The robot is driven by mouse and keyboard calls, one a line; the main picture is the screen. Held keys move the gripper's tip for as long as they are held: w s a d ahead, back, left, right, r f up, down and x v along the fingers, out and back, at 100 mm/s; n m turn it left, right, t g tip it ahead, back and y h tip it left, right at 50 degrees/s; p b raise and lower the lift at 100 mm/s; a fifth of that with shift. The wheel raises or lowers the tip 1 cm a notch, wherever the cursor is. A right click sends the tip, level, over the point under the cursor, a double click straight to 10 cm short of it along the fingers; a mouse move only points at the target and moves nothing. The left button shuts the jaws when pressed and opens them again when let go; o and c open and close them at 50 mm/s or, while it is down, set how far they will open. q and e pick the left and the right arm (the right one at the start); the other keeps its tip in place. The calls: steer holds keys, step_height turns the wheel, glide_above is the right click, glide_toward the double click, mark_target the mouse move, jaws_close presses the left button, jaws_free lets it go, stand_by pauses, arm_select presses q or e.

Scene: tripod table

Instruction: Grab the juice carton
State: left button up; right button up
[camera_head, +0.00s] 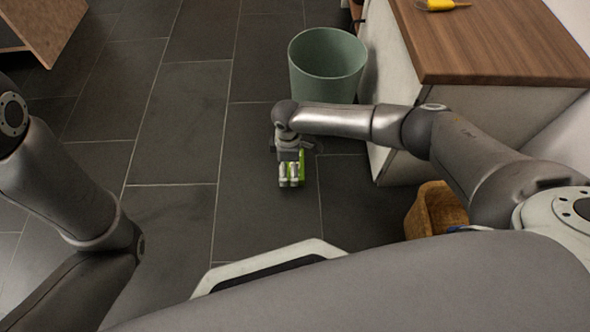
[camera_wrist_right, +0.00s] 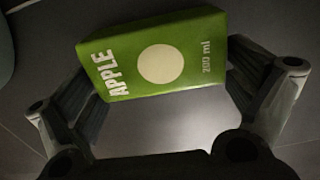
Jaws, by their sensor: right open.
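The juice carton is a green box marked "APPLE" and "200 ml" with a pale circle. In the right wrist view the juice carton (camera_wrist_right: 185,58) lies across the upper middle, tilted, between and slightly beyond the fingers. My right gripper (camera_wrist_right: 165,95) is open, one finger on each side of it. I cannot tell whether either finger touches it. In the head view my right gripper (camera_head: 290,180) is low over the floor, and only a green edge of the juice carton (camera_head: 301,168) shows beside and behind it. My left arm shows at the left, but its gripper is out of view.
A pale green bin (camera_head: 328,66) stands on the dark tiled floor (camera_head: 180,120) beyond the gripper. A cabinet with a wooden top (camera_head: 490,45) is at the right. A wicker basket (camera_head: 432,208) stands below my right arm. The floor left of the gripper is clear.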

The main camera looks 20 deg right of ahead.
steer(key=c, duration=0.4)
stand_by(0.4)
